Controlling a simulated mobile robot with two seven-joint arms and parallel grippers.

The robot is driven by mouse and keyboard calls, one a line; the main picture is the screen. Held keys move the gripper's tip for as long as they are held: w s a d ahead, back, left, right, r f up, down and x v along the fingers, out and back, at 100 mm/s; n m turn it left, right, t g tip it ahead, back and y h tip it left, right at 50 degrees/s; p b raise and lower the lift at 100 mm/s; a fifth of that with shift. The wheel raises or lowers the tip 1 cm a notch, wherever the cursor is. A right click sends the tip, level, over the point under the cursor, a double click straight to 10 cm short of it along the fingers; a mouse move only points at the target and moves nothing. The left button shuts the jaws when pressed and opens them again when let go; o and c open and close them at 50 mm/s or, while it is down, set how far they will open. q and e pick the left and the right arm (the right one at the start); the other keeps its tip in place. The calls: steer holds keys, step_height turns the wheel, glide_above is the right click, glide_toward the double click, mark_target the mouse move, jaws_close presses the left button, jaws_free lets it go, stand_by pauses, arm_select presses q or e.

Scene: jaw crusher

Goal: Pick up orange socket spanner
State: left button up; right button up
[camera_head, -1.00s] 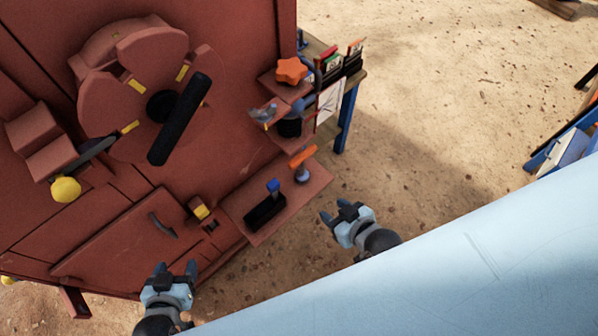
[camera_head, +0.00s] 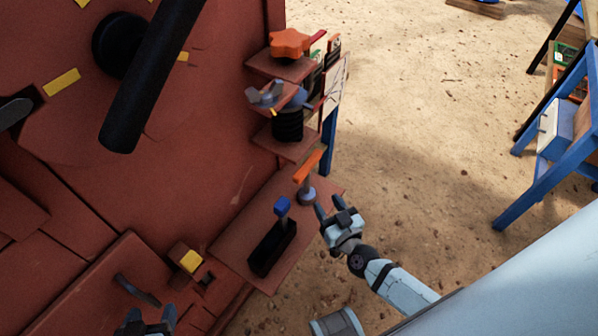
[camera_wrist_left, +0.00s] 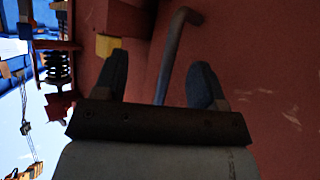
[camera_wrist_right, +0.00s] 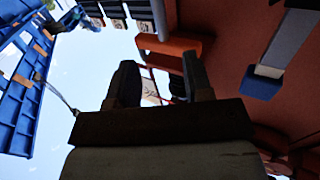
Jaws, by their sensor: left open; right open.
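The orange socket spanner (camera_head: 308,165) stands on the lower red-brown shelf (camera_head: 232,240) of the machine, its orange bar on top and its grey lower part below. My right gripper (camera_head: 328,206) is open and empty, just right of the spanner and apart from it. In the right wrist view the spanner's orange bar (camera_wrist_right: 178,45) lies beyond the open fingers (camera_wrist_right: 160,75). My left gripper (camera_head: 150,318) is open and empty at the bottom edge of the head view, near the grey door handle (camera_head: 137,289); this handle also shows in the left wrist view (camera_wrist_left: 172,50).
A black block with a blue-topped tool (camera_head: 282,206) stands left of the spanner. Upper shelves hold an orange star knob (camera_head: 290,43) and a black spring (camera_head: 288,125). A blue-framed rack (camera_head: 545,185) stands at the right. Sandy ground between is free.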

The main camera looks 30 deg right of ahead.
mark_target(309, 177)
steer(key=w+b, duration=0.1)
steer(key=w, duration=0.5)
steer(key=w+b, duration=0.1)
steer(key=w, duration=0.5)
steer(key=shift+w+a+f, duration=0.15)
steer(key=shift+w, duration=0.45)
arm_select(q)
steer(key=shift+s+d+f, duration=0.3)
steer(key=shift+s+f, duration=0.1)
steer(key=shift+s, duration=0.2)
arm_select(e)
steer(key=shift+c, duration=0.4)
arm_select(q)
steer(key=shift+f, duration=0.15)
arm_select(e)
jaws_close()
